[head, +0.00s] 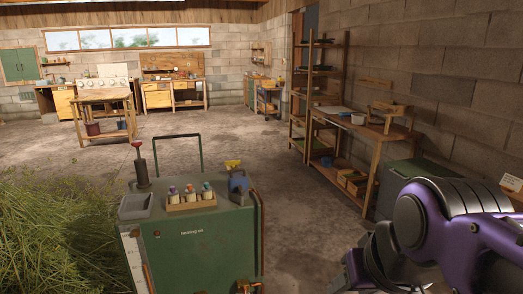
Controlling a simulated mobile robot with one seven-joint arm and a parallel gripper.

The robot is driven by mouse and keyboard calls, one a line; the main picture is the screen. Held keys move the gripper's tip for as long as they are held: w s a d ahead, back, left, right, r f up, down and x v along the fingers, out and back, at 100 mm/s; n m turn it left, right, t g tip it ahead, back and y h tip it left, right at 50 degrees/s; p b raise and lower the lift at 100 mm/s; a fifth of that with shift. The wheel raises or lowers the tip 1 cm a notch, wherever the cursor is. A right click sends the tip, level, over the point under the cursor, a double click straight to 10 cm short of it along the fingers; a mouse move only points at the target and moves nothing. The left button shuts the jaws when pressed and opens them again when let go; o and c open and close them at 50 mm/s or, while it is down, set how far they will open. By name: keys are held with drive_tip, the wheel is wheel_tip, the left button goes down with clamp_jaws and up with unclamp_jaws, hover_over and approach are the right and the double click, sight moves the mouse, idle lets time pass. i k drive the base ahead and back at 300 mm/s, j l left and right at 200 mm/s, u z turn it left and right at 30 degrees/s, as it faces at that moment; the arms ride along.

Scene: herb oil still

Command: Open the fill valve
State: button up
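No valve is clearly marked as the fill valve. A brass fitting (248,287) with orange-red parts, perhaps a valve, shows at the bottom edge, at the lower right front of a green cabinet (190,255). It is partly cut off, so whether it is open or shut cannot be told. A dark upright cylinder with a red top (140,165) stands on the cabinet's back left. My purple and grey arm fills the lower right, apart from the cabinet. My gripper's fingers do not show.
The cabinet top holds a grey tray (135,207), a wooden rack of small bottles (191,203) and a blue-grey item (238,183). Cut herbs (60,235) lie left. A wooden bench (365,130) stands right. The concrete floor (215,140) behind the cabinet is clear.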

sight(232, 163)
drive_tip(key=i+l+z, duration=0.2)
drive_tip(key=i+z, duration=0.55)
drive_tip(key=i, duration=0.9)
drive_tip(key=i+l+u, duration=0.1)
drive_tip(key=i+u, duration=0.2)
drive_tip(key=i, duration=0.2)
drive_tip(key=i+l+u, duration=0.3)
drive_tip(key=i, duration=0.2)
drive_tip(key=i+l+u, duration=0.15)
drive_tip(key=u, duration=0.3)
drive_tip(key=i+l+u, duration=0.25)
drive_tip(key=u, duration=0.25)
drive_tip(key=i+l+u, duration=0.25)
drive_tip(key=u, duration=0.2)
drive_tip(key=i+l+u, duration=0.1)
drive_tip(key=l+u, duration=0.4)
drive_tip(key=j, duration=0.1)
